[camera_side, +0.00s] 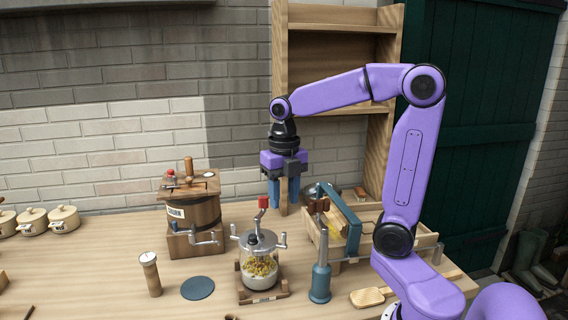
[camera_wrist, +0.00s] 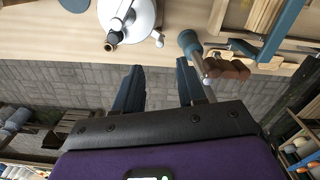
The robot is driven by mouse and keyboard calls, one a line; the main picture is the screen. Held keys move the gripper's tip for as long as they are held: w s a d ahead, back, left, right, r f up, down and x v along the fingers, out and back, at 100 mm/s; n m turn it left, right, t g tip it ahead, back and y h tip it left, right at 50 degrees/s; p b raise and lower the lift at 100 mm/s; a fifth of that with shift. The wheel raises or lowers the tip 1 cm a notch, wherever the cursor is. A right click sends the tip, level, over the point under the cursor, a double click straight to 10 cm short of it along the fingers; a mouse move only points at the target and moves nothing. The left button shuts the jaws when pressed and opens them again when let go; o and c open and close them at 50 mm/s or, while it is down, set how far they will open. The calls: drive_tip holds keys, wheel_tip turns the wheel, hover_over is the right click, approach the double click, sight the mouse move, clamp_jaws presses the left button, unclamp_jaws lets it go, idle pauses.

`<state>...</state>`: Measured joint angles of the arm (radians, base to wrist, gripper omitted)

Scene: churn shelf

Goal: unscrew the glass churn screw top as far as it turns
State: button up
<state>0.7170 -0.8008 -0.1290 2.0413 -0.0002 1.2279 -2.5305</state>
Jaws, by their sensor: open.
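The glass churn (camera_side: 261,268) stands upright on a small wooden stand on the table, with yellowish pieces and white liquid inside. In the wrist view the screw top (camera_wrist: 138,14) shows at the top edge, partly cut off. My gripper (camera_side: 283,204) points down with its blue fingers apart and nothing between them. It is above and to the right of the churn's crank, not touching it. In the wrist view the gripper (camera_wrist: 158,72) is also open and empty.
A wooden barrel churn (camera_side: 194,210) stands behind left. A wooden cylinder (camera_side: 150,274) and a dark blue disc (camera_side: 197,288) are to the left. A shelf (camera_side: 392,150) rises behind.

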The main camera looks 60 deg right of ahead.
sight(257, 234)
wheel_tip(257, 234, up, 8)
idle(0.4)
drive_tip(key=shift+r, duration=0.1)
drive_tip(key=c, duration=0.3)
drive_tip(key=shift+w+a+f, duration=0.1)
drive_tip(key=shift+a+f, duration=0.1)
drive_tip(key=shift+f, duration=0.15)
clamp_jaws()
drive_tip(key=s+a+f+n+g+h, duration=0.1)
drive_tip(key=s+a+f+n+h, duration=0.15)
drive_tip(key=a+f+h, duration=0.6)
drive_tip(key=s+a+f+n+h, duration=0.1)
drive_tip(key=a+f+n+h, duration=0.2)
drive_tip(key=a+f+h, duration=0.6)
drive_tip(key=w+d+f, duration=0.1)
drive_tip(key=w+d, duration=0.1)
drive_tip(key=d, duration=1.2)
drive_tip(key=shift+w, duration=0.15)
